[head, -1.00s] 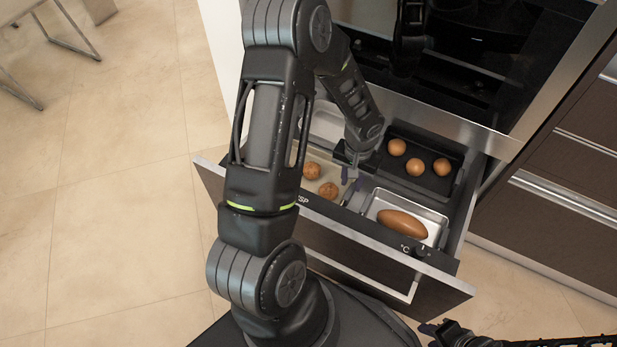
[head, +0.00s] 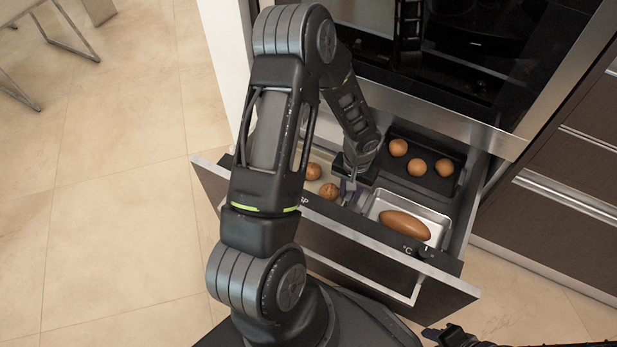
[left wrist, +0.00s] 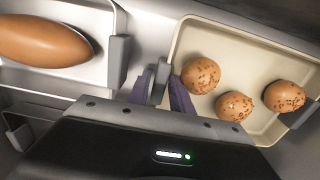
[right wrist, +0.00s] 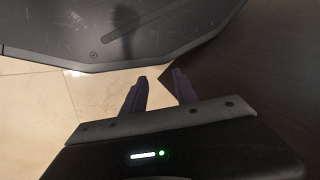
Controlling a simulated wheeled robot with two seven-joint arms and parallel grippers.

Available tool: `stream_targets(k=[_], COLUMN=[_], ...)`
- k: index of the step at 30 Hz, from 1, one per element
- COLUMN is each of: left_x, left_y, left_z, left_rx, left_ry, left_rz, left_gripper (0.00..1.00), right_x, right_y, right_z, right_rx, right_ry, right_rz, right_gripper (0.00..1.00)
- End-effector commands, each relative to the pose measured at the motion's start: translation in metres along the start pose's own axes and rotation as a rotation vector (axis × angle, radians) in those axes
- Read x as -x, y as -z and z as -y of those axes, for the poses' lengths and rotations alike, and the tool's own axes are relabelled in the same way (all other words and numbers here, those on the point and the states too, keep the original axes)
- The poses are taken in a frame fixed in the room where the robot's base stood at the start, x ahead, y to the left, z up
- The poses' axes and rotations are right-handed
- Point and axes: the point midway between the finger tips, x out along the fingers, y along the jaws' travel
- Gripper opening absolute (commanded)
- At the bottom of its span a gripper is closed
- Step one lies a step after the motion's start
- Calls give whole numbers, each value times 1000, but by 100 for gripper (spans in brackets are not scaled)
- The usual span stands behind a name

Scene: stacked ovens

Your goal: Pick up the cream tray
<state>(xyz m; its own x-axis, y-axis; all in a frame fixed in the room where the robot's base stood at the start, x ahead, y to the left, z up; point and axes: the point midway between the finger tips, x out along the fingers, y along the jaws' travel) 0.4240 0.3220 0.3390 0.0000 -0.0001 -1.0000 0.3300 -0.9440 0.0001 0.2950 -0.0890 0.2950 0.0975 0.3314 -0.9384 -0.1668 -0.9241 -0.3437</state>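The cream tray (left wrist: 235,45) holds three seeded buns and lies in the open drawer. It shows partly in the head view (head: 316,187), where my left arm hides much of it. My left gripper (left wrist: 162,80) is at the tray's near end in the left wrist view. Its purple fingers are apart, with a small grey handle piece of the tray between them; I cannot tell whether they touch it. My right gripper (right wrist: 160,78) is open and empty beside a dark surface, away from the tray.
A metal tray (head: 444,220) with a long bread loaf is to the right in the drawer (head: 345,250). A dark tray (head: 430,180) with three brown buns is behind it. The oven front (head: 450,115) rises behind the drawer. Open tiled floor is at left.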

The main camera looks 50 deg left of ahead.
Motion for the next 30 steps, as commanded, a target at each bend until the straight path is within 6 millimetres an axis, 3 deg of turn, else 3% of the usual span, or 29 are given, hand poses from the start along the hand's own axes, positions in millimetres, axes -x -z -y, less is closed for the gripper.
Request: stream_targets(k=[7, 16, 30], left_x=[0, 0, 0], left_y=[0, 0, 0], left_z=[0, 0, 0], left_rx=[0, 0, 0], left_ry=[0, 0, 0], left_rz=[0, 0, 0], left_gripper=[25, 0, 0], right_x=[0, 0, 0], right_y=[0, 0, 0], right_z=[0, 0, 0], right_rx=[0, 0, 0], right_ry=[0, 0, 0], right_rz=[0, 0, 1], right_gripper=[35, 35, 35])
